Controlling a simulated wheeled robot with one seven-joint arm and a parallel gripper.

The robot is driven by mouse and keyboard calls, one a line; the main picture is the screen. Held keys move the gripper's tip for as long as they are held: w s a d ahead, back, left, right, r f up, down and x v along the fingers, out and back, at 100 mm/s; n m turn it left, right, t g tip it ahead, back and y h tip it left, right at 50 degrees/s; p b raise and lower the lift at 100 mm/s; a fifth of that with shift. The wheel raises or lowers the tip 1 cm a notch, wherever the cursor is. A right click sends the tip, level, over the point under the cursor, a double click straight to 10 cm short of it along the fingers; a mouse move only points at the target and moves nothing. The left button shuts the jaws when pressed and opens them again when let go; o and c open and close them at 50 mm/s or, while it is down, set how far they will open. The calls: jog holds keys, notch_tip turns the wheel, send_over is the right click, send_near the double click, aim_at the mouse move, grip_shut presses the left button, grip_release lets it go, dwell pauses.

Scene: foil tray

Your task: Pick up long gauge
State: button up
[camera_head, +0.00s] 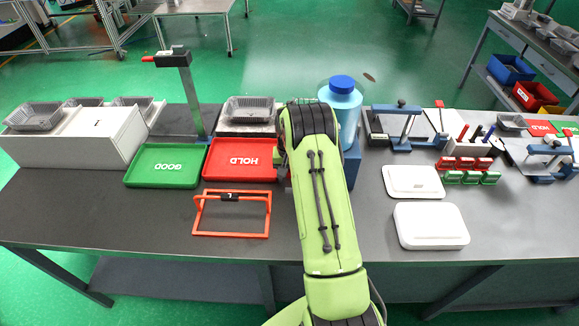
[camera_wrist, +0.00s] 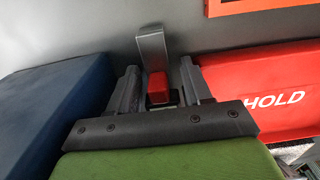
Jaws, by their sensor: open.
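In the wrist view my gripper (camera_wrist: 159,72) is open, its two dark fingers pointing up the picture. Between and just beyond them is a grey flat piece with a bent top and a red block at its lower end, which looks like the long gauge (camera_wrist: 152,48). The red block shows in the gap between the fingers. I cannot tell whether either finger touches it. In the head view my green arm hides both the gripper and this piece.
The red HOLD tray (camera_wrist: 275,75) lies close on the right in the wrist view, a blue block (camera_wrist: 55,110) close on the left. In the head view the green GOOD tray (camera_head: 128,178), an orange frame (camera_head: 230,235) and a blue-capped bottle (camera_head: 342,98) stand nearby. The table's front left is clear.

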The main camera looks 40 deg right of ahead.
grip_shut()
jog(key=shift+r, duration=0.1)
